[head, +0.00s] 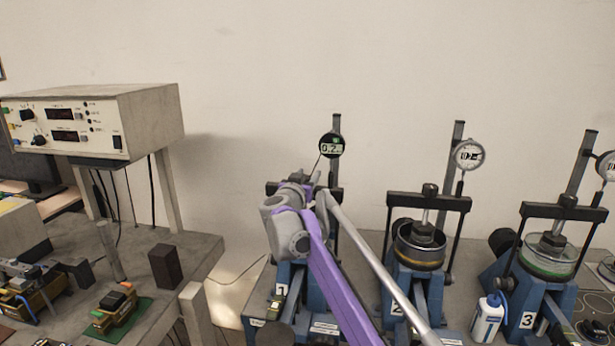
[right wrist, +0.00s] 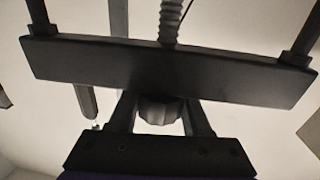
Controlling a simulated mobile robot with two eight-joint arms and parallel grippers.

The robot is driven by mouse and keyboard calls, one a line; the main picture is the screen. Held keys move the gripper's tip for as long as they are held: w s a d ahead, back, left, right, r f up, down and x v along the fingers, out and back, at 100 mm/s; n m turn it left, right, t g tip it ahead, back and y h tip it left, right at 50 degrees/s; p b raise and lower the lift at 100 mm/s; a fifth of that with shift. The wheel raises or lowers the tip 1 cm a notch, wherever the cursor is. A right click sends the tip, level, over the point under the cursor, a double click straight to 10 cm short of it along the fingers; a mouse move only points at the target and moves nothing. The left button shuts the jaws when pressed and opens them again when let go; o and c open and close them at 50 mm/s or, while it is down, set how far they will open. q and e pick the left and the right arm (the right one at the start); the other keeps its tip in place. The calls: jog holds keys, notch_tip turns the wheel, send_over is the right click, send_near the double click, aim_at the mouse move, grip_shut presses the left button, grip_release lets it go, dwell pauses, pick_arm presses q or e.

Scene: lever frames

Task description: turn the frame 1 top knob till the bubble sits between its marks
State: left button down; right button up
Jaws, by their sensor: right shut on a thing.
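Frame 1 (head: 283,277), a blue lever frame marked 1, stands behind my right arm, which hides most of it. My right gripper (head: 306,186) is at its top by the black crossbar. In the right wrist view, the fingers (right wrist: 160,117) are shut on the dark ribbed top knob (right wrist: 160,108), one on each side. The black crossbar (right wrist: 165,72) and a threaded screw (right wrist: 171,20) show beyond the knob. A round gauge (head: 331,146) on frame 1 reads about 0.2; further digits are unclear. I cannot make out a bubble or its marks. My left gripper is not in view.
Frame 2 (head: 430,203) and frame 3 (head: 563,213) stand to the right, each with a dial. A white bottle (head: 487,318) stands between them. A bench (head: 190,258) with an instrument box (head: 95,120) is at left.

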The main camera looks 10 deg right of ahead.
jog(key=shift+r+m+h+p, duration=0.3)
jog(key=shift+h+p, duration=0.1)
jog(key=shift+p, duration=0.2)
grip_shut()
jog(key=shift+s+d+m+g+h, duration=0.1)
jog(key=shift+m+g+h, duration=0.2)
jog(key=shift+g+h, duration=0.1)
jog(key=shift+d+f+h+p, duration=0.15)
jog(key=shift+f+h+p, duration=0.15)
jog(key=shift+f, duration=0.05)
jog(key=o, duration=1.2)
grip_release()
